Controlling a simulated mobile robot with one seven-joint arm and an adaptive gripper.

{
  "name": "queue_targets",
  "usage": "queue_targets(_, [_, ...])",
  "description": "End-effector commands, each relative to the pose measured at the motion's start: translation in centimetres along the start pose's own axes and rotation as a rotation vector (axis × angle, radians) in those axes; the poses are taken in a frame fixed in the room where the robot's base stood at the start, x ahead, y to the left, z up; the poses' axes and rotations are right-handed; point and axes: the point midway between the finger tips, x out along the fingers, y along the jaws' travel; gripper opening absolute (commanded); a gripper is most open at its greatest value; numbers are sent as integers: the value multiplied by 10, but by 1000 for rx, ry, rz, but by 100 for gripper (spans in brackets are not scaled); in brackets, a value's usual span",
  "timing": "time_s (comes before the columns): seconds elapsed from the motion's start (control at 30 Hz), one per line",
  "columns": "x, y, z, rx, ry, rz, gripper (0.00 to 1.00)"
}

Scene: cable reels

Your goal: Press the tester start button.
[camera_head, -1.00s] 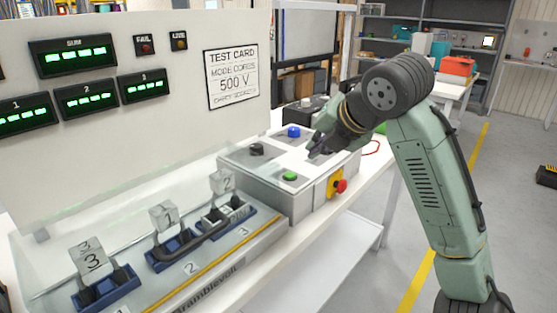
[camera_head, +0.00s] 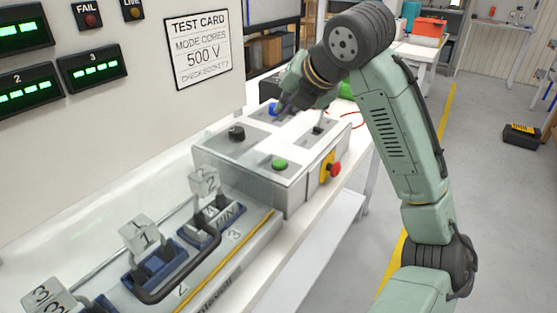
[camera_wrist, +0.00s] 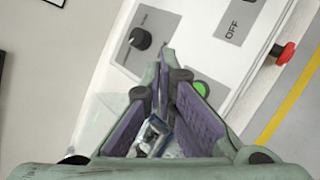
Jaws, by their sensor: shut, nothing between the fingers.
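The tester box (camera_head: 240,178) is light grey and stands on the bench. On its top are a green button (camera_head: 280,165) near the front edge, a black knob (camera_head: 236,132), a blue knob (camera_head: 273,108) and a black toggle (camera_head: 317,130). My gripper (camera_head: 280,112) is over the back of the box, overlapping the blue knob in the head view. In the wrist view my gripper (camera_wrist: 163,62) is shut and empty. There the green button (camera_wrist: 200,88) is partly hidden behind the right finger, and the black knob (camera_wrist: 140,38) is beyond the tips.
A red stop button (camera_head: 333,169) on a yellow plate juts from the box's front. The display panel with the test card (camera_head: 198,48) rises behind.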

Motion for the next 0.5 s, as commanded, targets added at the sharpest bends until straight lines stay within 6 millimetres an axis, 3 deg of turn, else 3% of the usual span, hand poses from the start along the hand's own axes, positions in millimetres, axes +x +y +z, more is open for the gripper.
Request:
queue_targets(0.27, [7,-5,-5,0,0,0,0])
queue_targets(0.5, [28,-20,-20,1,-1,1,0])
